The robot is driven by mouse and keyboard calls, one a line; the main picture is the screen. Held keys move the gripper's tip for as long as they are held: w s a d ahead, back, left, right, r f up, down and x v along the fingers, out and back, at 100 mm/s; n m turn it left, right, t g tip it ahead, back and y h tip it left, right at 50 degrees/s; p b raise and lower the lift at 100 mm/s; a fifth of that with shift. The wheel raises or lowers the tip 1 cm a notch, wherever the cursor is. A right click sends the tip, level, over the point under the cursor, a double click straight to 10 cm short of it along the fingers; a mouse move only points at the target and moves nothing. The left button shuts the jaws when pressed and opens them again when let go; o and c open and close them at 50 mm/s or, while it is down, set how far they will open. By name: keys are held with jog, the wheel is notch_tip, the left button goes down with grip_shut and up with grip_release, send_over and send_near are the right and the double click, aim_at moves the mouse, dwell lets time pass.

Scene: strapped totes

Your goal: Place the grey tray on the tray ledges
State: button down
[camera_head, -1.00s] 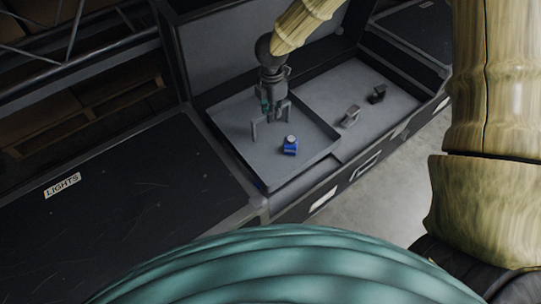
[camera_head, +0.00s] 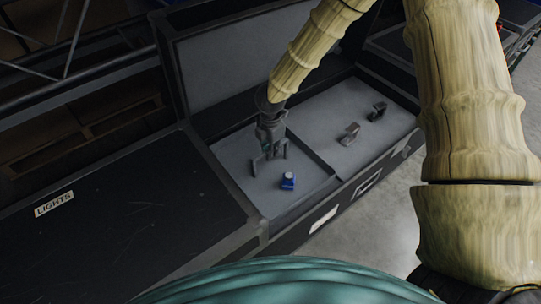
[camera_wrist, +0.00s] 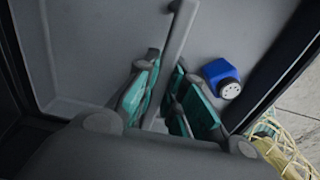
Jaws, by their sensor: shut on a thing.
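The grey tray (camera_head: 306,193) lies inside the left part of the open black case (camera_head: 340,201), low between its walls. It also shows in the wrist view (camera_wrist: 85,62). A grey bar handle (camera_wrist: 181,30) stands up from the tray. My gripper (camera_head: 270,153) is shut on this handle, with its green-padded fingers (camera_wrist: 163,98) on either side of the bar. A blue object with a pale round top (camera_head: 288,181) sits on the tray near the handle, and in the wrist view (camera_wrist: 220,77). The ledges are hidden, so I cannot tell whether the tray touches them.
The case's right part has a grey floor with two small clamp-like items (camera_head: 350,134) (camera_head: 378,111). The case lid (camera_head: 240,60) stands open behind. A closed black case labelled LIGHTS (camera_head: 130,205) is at left. Bare floor (camera_head: 375,225) lies in front.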

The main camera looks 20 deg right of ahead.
jog(key=shift+f, duration=1.4)
jog(key=c, duration=1.5)
grip_release()
notch_tip(320, 180, up, 12)
jog(key=shift+r+p, duration=0.1)
jog(key=shift+p, duration=0.8)
